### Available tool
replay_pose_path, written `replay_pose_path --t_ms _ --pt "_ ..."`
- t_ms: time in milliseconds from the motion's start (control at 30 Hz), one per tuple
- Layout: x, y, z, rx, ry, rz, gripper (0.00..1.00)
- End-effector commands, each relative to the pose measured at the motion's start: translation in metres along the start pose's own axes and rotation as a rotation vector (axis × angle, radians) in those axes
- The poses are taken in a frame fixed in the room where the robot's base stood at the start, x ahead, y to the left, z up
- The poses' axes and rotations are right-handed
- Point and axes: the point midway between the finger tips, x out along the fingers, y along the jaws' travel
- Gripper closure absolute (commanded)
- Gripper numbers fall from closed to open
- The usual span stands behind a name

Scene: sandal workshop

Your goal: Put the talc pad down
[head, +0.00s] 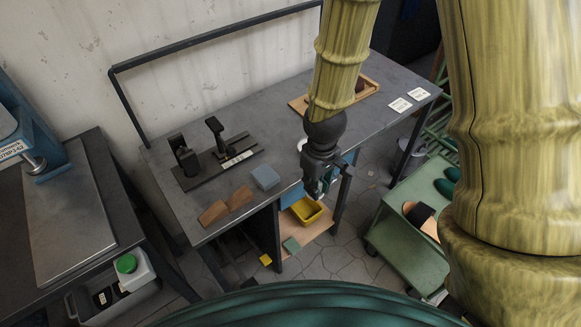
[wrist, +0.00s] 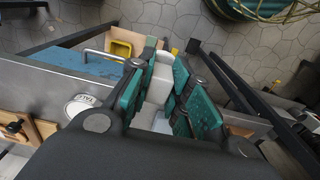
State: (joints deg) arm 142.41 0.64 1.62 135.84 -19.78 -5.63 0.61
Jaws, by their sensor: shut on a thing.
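The talc pad shows in the wrist view as a pale white-grey block (wrist: 160,82) between the teal finger pads. My gripper (wrist: 158,92) is shut on it. In the head view my gripper (head: 316,188) points down at the front edge of the grey workbench (head: 235,115), and the pad cannot be made out there. A round white mark lettered TALC (wrist: 82,103) lies on the bench beside my gripper in the wrist view. In the head view, a white patch (head: 302,144) shows just behind my gripper, partly hidden.
A blue-grey block (head: 265,177) and brown wedges (head: 213,213) lie left of my gripper. A black fixture (head: 205,170) stands behind them. A wooden tray (head: 370,88) is at the back right. Below are a yellow bin (head: 306,210) and a green cart (head: 400,250).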

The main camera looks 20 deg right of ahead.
Motion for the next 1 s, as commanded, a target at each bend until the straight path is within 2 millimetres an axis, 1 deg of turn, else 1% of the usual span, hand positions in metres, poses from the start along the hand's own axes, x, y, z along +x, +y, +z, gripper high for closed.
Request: replay_pose_path --t_ms 167,400,700,833,1000 --pt "0.001 0.006 -0.027 -0.002 0.002 0.000 1.00" --pt "0.007 0.016 -0.075 0.000 0.002 -0.001 1.00" --pt "0.013 0.029 -0.132 0.000 0.002 0.000 1.00" --pt "0.016 0.032 -0.147 -0.001 0.001 0.000 1.00" --pt "0.019 0.033 -0.153 0.000 0.000 0.000 1.00"
